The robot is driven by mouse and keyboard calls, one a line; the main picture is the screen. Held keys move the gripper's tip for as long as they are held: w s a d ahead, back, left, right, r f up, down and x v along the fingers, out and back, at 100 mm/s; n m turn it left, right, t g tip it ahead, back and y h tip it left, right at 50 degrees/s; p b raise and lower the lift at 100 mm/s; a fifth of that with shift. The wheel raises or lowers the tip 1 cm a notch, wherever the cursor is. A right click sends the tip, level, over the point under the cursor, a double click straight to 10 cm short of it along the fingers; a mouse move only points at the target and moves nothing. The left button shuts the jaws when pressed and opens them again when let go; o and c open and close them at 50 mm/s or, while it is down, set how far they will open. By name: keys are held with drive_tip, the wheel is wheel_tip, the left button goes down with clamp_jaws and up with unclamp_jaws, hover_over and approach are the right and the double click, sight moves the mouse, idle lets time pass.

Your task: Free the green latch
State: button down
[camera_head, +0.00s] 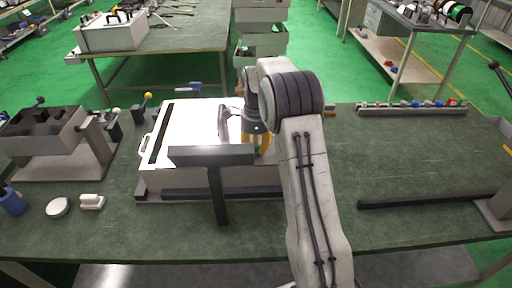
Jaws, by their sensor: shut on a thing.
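My gripper (262,143) is low at the right side of a white-topped box (190,125) on the green workbench. Its yellow parts show just behind the right end of a dark grey bar. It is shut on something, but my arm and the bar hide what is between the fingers. I cannot make out the green latch; the spot around my fingers is largely covered. The box's lid looks flat, with a black strip and a handle along its left edge.
The dark grey bar (211,154) on a post (217,195) stands in front of the box. A grey fixture (60,140) stands at left, near a white round piece (57,207) and a blue cup (12,203). A long dark rail (425,201) lies at right. The bench's right middle is clear.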

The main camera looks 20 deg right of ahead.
sight(256, 147)
drive_tip(key=shift+f, duration=0.1)
drive_tip(key=c, duration=1.1)
unclamp_jaws()
drive_tip(key=shift+o, duration=0.2)
wheel_tip(256, 147, up, 12)
idle(0.5)
